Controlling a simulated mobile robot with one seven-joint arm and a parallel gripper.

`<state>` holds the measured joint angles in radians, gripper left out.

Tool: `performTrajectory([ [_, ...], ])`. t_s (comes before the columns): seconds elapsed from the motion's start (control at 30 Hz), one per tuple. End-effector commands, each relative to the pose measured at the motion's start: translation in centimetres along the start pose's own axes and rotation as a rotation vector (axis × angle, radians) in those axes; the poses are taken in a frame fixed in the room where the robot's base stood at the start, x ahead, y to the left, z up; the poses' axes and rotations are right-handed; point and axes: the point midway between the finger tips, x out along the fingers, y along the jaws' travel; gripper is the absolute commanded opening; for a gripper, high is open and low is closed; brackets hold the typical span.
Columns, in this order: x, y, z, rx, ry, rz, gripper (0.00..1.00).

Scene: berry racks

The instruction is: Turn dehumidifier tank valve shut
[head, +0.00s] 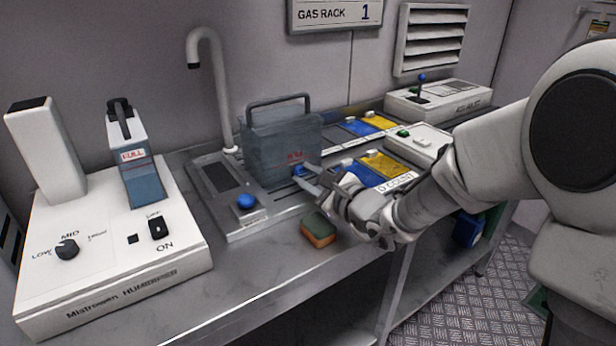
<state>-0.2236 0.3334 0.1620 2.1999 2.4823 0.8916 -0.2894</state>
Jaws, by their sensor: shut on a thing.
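The dehumidifier tank (277,148), a translucent grey box with a dark handle on top, stands upright on the bench beside the drain plate. A small blue valve (299,170) sits low on its right side, under faint red marking. My gripper (306,176) reaches in from the right, its fingers shut on the blue valve. The fingers partly cover the valve, so I cannot tell its exact turn angle.
A sponge (318,230) lies just below my gripper. A blue knob (246,202) is on the drain plate (232,226), with a curved tap (207,60) behind. The white humidifier (115,250) fills the left. Blue and yellow panels (383,165) lie right of the tank.

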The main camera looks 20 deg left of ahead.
Motion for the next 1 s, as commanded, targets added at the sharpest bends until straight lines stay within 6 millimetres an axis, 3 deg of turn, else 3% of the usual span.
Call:
performTrajectory([
  [0.4,0.0,0.1,0.03,-0.174,0.018,-0.017,0.0],
  [0.93,-0.01,0.11,-0.03,-0.195,0.021,-0.018,0.0],
  [0.97,-0.01,0.11,-0.03,-0.195,0.021,-0.018,0.34],
  [1.0,-0.01,0.11,-0.03,-0.195,0.021,-0.018,0.41],
])
